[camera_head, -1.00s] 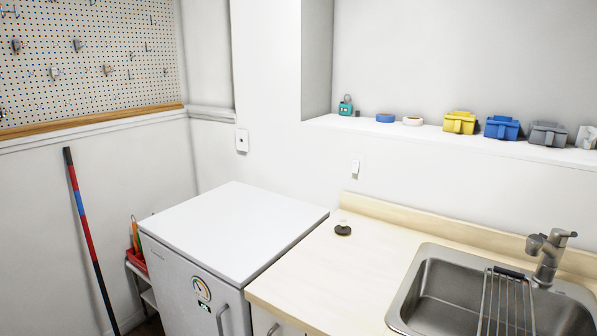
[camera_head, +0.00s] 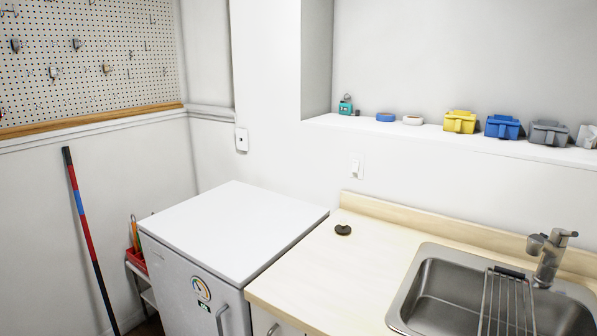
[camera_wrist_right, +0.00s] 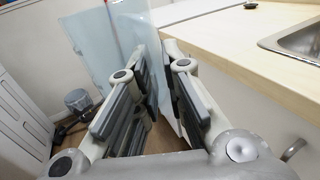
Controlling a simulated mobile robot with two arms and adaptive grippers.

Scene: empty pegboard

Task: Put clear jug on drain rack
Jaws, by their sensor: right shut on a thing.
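In the right wrist view my right gripper (camera_wrist_right: 160,82) is shut on a pale bluish, see-through thing, seemingly the clear jug (camera_wrist_right: 92,45). Its walls rise between and beyond the fingers, beside the counter's front edge. Its full shape is cut off by the frame and partly hidden by the fingers. The drain rack (camera_head: 507,303), a set of thin metal bars with a dark end piece, lies across the sink (camera_head: 436,288) in the head view. It looks empty. Neither gripper shows in the head view.
A small dark round thing (camera_head: 343,230) sits on the wooden counter (camera_head: 320,267), which is otherwise clear left of the sink. The faucet (camera_head: 550,258) stands behind the rack. A white fridge (camera_head: 235,230) stands left of the counter. Boxes (camera_head: 502,127) line the shelf above.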

